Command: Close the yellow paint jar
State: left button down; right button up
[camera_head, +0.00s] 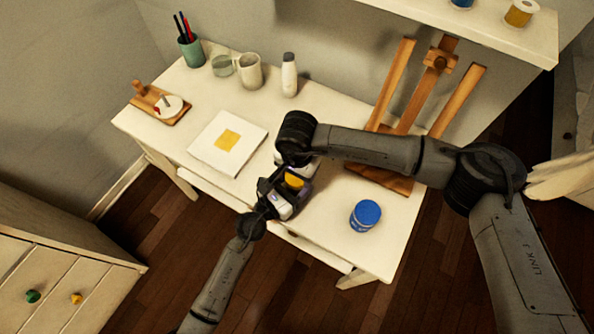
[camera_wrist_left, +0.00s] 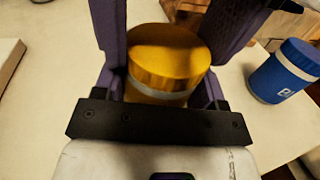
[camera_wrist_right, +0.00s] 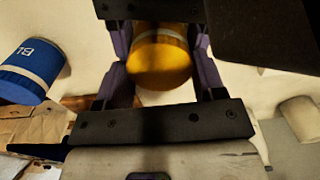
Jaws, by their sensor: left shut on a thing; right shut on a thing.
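The yellow paint jar (camera_head: 294,181) is between my two grippers over the front of the table, partly hidden by them in the head view. In the left wrist view its yellow lid (camera_wrist_left: 165,55) sits on top, above a white band. My left gripper (camera_head: 284,192) has its purple fingers shut on the jar from the front left. My right gripper (camera_head: 296,167) comes from behind and is shut on the jar too; the right wrist view shows the jar (camera_wrist_right: 160,62) between its fingers. I cannot tell whether the lid is fully tight.
A blue jar (camera_head: 365,216) stands to the right on the table. A canvas with a yellow square (camera_head: 228,146) lies at left. An easel (camera_head: 440,75) stands behind right. A white bottle (camera_head: 289,75), mug (camera_head: 249,71), glass (camera_head: 222,66) and pencil cup (camera_head: 191,52) line the back.

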jog(key=o, duration=1.1)
notch_tip(320, 180, up, 12)
pick_arm(q)
jog(key=shift+c, duration=0.6)
grip_release()
